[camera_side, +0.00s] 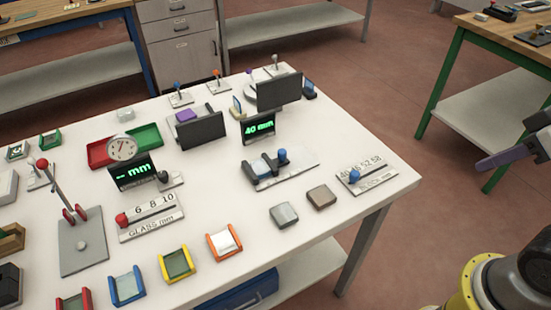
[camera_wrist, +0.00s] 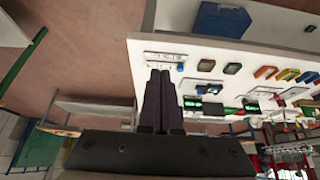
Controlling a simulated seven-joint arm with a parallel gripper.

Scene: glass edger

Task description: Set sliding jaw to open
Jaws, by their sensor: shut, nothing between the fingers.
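In the wrist view the fixture (camera_wrist: 209,89) is small, right of my fingers. My gripper (camera_side: 480,166) is at the right edge of the side view, off the table and apart from everything. Its fingers (camera_wrist: 160,73) are shut and empty.
A scale plate with a blue knob (camera_side: 354,176) is at the table's right edge, nearest my gripper. Two small blocks (camera_side: 284,215) (camera_side: 321,196) lie in front of the fixture. A dark screen (camera_side: 279,91) stands behind. The floor between table and gripper is clear.

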